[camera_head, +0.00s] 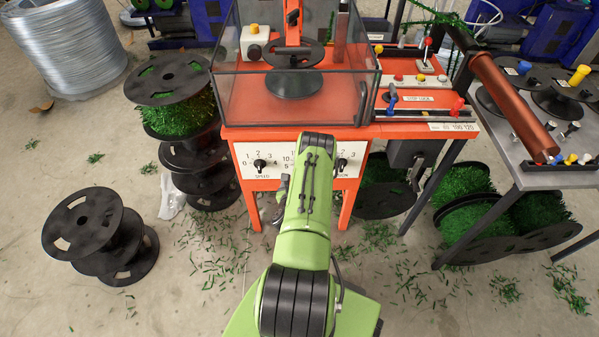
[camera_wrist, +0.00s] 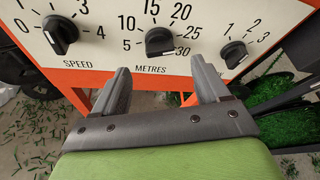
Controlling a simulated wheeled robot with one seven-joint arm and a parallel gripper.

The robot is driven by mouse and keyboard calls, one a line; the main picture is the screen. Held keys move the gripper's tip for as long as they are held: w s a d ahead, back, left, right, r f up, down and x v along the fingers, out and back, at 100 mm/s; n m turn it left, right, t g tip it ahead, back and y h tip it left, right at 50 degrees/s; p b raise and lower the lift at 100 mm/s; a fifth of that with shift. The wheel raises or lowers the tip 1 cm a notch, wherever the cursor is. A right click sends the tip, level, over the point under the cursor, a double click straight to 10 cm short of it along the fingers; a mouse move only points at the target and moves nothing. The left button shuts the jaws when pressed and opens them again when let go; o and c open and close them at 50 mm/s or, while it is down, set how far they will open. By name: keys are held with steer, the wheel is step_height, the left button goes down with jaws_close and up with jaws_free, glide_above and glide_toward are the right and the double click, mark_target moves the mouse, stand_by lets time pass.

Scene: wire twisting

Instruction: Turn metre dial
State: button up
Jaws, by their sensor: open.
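The metres dial (camera_wrist: 160,42) is a black knob on a white panel, ringed by numbers from 5 to 30, with the label METRES below it. It is in the upper middle of the wrist view; its exact setting is hard to read. In the head view my green arm hides it. My gripper (camera_wrist: 161,65) is open and empty. Its two grey fingers point at the panel, one to each side of the dial's line and just below it. They look apart from the knob, though the gap in depth is unclear.
The speed dial (camera_wrist: 60,34) is left of the metres dial, and another dial (camera_wrist: 234,52) is to its right. The panel is on an orange machine (camera_head: 300,133) with a clear guard box above. Black spools (camera_head: 100,235) stand on the floor at left.

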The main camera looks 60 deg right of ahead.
steer(key=b+x, duration=0.1)
steer(key=x, duration=0.7)
steer(key=shift+a, duration=0.1)
steer(key=c, duration=1.1)
